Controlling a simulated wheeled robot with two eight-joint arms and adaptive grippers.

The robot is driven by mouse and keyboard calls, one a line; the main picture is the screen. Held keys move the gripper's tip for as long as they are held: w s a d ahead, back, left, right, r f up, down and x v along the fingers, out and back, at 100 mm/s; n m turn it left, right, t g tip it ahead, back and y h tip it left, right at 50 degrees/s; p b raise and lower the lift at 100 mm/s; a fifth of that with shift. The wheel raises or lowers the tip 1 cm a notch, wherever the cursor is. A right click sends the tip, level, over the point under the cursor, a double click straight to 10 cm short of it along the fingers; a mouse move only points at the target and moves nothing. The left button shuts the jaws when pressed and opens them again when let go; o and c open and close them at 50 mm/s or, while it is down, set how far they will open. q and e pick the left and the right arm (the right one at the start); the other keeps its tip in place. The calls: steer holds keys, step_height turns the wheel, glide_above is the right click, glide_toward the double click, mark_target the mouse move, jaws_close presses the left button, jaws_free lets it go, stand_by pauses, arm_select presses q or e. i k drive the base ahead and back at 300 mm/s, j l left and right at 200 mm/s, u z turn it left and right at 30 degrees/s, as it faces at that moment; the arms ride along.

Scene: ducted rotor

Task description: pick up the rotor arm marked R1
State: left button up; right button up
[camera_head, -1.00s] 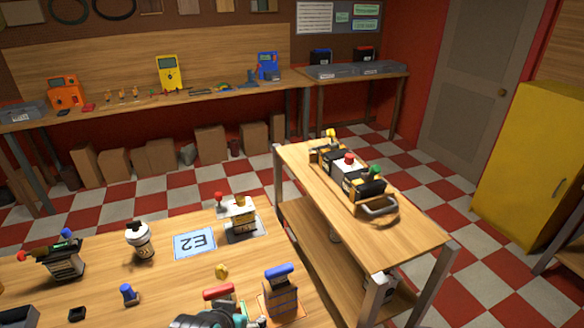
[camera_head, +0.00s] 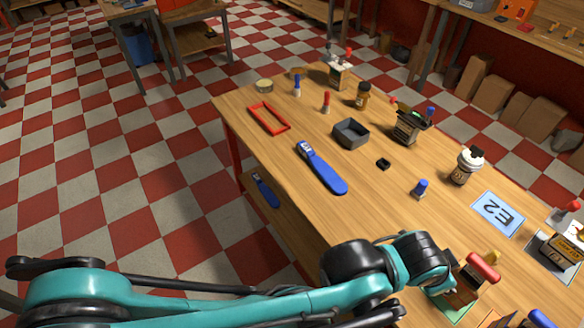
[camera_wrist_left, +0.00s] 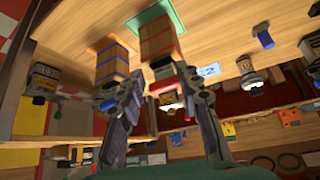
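A long blue paddle-shaped piece (camera_head: 320,168) with a small white label lies flat on the wooden table in the head view. A similar blue labelled piece (camera_head: 265,190) lies on the shelf below the table's near left edge. Both labels are too small to read. My left arm reaches across the bottom, its wrist at the table's near right, beside a red-handled wooden block (camera_head: 482,268). In the left wrist view my left gripper (camera_wrist_left: 150,88) has its fingers apart, with nothing held between them. My right gripper is not in view.
A red frame (camera_head: 269,118), a grey bin (camera_head: 350,133), a blue-topped peg (camera_head: 420,188) and a bottle (camera_head: 466,165) stand on the table (camera_head: 390,215). Bare wood surrounds the table's blue piece.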

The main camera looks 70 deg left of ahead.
mark_target(333, 181)
steer(key=l+u, duration=0.15)
steer(key=u, duration=2.1)
steer(key=k+z, duration=0.3)
steer(key=z, duration=0.15)
steer(key=k+l+z, duration=0.1)
steer(key=k+z, duration=0.15)
steer(key=z, duration=0.15)
steer(key=i+j+z, duration=0.15)
steer(key=j+z, duration=0.25)
steer(key=i+j+z, duration=0.1)
steer(key=j+z, duration=0.3)
steer(key=j, duration=0.15)
steer(key=j+z, duration=0.45)
steer(key=j, duration=1.5)
